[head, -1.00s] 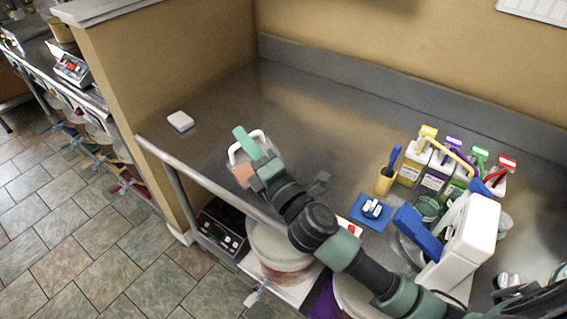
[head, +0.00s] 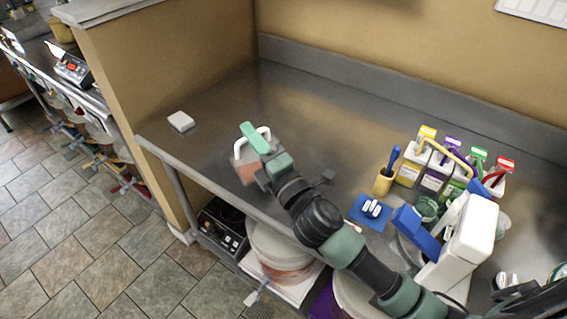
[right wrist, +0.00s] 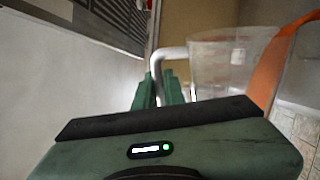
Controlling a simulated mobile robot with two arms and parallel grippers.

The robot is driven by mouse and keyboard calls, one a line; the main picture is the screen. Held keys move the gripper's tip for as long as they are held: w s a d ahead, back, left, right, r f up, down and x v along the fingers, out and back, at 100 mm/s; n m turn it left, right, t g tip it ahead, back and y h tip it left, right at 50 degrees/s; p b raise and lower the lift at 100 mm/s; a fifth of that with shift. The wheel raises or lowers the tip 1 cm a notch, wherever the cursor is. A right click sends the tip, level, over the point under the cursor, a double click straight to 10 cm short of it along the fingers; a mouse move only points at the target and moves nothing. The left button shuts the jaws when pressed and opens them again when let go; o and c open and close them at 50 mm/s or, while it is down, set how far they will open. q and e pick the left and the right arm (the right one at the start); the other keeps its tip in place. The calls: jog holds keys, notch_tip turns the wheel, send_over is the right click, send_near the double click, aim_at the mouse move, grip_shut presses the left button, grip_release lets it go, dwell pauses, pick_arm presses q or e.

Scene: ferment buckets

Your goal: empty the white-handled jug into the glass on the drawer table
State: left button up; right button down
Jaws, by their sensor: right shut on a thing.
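The white-handled jug (head: 243,168) is held above the left part of the steel table, with a reddish-orange content showing. Its clear wall also shows in the right wrist view (right wrist: 222,62), with an orange band along its right side. My right gripper (head: 256,140) is shut on the jug's white handle (head: 238,150); in the right wrist view its green fingers (right wrist: 165,88) are at the handle. The gripper hides part of the jug. I cannot make out the glass or a drawer table for certain. My left gripper is not in view.
A small white block (head: 181,121) lies on the steel table (head: 310,110). The table's back middle is clear. Lidded buckets (head: 280,248) stand below.

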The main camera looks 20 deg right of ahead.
jog(key=shift+w+d+r+m+h+p, duration=0.25)
jog(key=shift+d+r+m+p, duration=0.15)
jog(key=shift+d+m, duration=0.35)
jog(key=shift+w+d+r+m+h+p, duration=0.1)
jog(key=shift+d+r+m+h+p, duration=0.3)
jog(key=shift+m, duration=0.45)
dwell(0.3)
